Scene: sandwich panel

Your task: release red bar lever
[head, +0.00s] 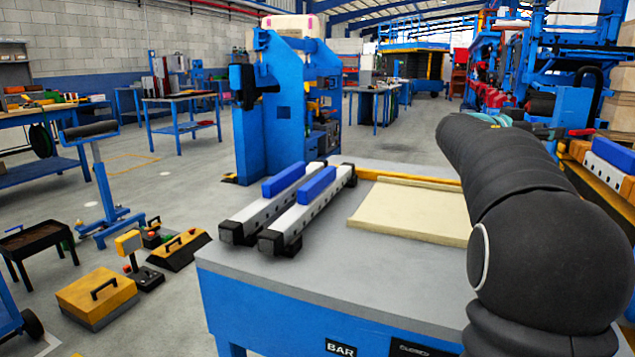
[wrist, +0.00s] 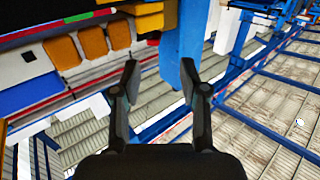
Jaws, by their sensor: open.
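I cannot make out the red bar lever for certain in either view. A small red handle-like piece (head: 581,132) shows at the right of the head view, partly behind my arm, and I cannot tell if it is the lever. A "BAR" label (head: 341,348) is on the front of the blue-framed grey table (head: 330,290), beside a darker label (head: 415,350) that seems to read "CLOSED". My gripper (wrist: 160,78) is open and empty in the wrist view, with its two dark fingers apart. The head view does not show the gripper.
A cream panel (head: 415,208) lies on the table. Two grey rails with blue blocks (head: 300,200) lie left of it. A blue machine (head: 262,110) stands behind. Toolboxes (head: 98,296) and a roller stand (head: 97,180) are on the left floor.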

